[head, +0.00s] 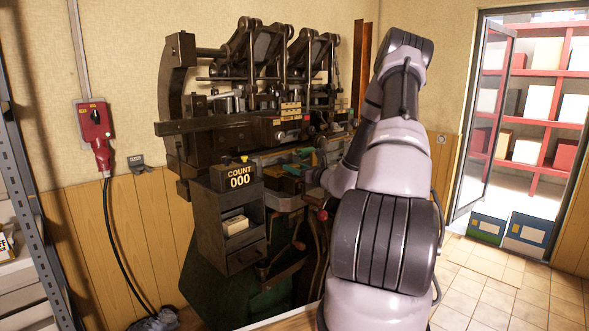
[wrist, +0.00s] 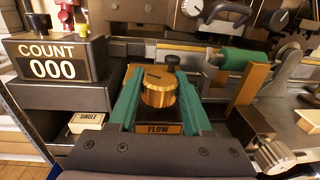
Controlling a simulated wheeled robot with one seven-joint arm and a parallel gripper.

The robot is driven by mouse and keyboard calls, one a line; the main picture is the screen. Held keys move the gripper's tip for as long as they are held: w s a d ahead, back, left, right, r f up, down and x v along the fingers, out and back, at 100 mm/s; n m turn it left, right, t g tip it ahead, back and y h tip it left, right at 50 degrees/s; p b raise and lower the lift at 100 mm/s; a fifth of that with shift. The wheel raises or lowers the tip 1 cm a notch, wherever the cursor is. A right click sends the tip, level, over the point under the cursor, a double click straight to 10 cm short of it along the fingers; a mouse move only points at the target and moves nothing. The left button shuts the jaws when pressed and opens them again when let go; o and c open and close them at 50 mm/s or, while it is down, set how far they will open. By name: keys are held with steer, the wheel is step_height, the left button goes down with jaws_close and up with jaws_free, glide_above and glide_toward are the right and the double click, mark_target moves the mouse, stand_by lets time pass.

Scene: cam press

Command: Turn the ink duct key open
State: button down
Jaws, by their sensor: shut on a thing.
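A round brass knob (wrist: 158,95) with a dark mark across its top stands behind a brass plate reading FLOW (wrist: 158,129) in the wrist view. It appears to be the ink duct key; no other label names it. My gripper (wrist: 159,82) has its green fingers on the left and right sides of the knob and is shut on it. The mark runs roughly left to right, tilted slightly. In the head view my arm reaches to the dark press (head: 235,125), and the knob cannot be made out there.
A green roller (wrist: 245,58), a brass upright (wrist: 249,85) and a ribbed metal knob (wrist: 273,155) are on the right. A dark-handled lever (wrist: 225,12) is above.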

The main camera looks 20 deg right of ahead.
steer(key=shift+c, duration=1.6)
jaws_free()
steer(key=shift+s, duration=0.1)
steer(key=v, duration=1)
steer(key=shift+s+d, duration=0.1)
steer(key=shift+s, duration=0.2)
steer(key=shift+r, duration=0.1)
